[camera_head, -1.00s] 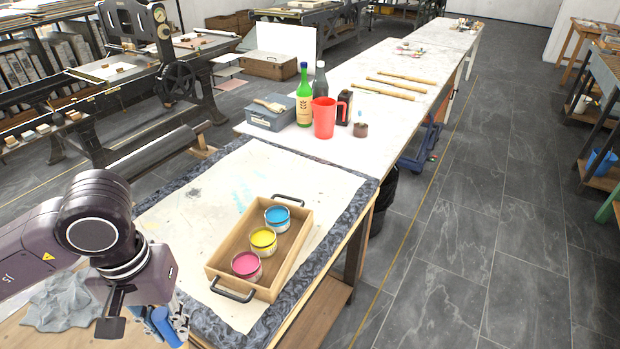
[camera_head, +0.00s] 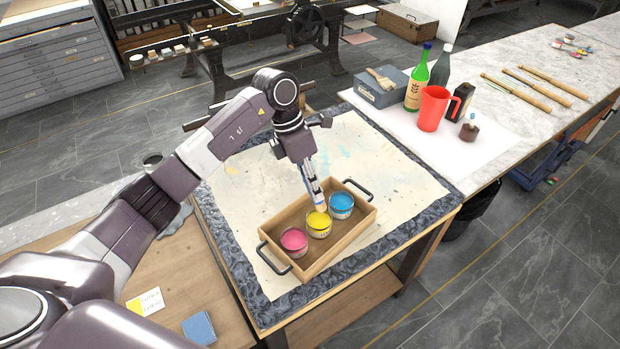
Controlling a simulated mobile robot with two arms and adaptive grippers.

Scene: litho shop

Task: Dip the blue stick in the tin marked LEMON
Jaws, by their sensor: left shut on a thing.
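My left gripper (camera_head: 316,194) reaches down over a wooden tray and is shut on the blue stick, which is thin and mostly hidden by the fingers. Its tips are right above the tin of yellow ink (camera_head: 319,229), at its back rim. I cannot tell whether the stick touches the ink. A tin of pink ink (camera_head: 294,242) stands to the left and a tin of blue ink (camera_head: 341,206) to the right, all in a row in the tray. The marks on the tins are too small to read. My right gripper is not in view.
The tray (camera_head: 340,249) has a black handle at each end and stands on a stained sheet (camera_head: 400,180). A red jug (camera_head: 432,109), a green bottle (camera_head: 416,80) and a grey box (camera_head: 380,90) stand behind. A card (camera_head: 150,301) and a blue block (camera_head: 199,328) lie front left.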

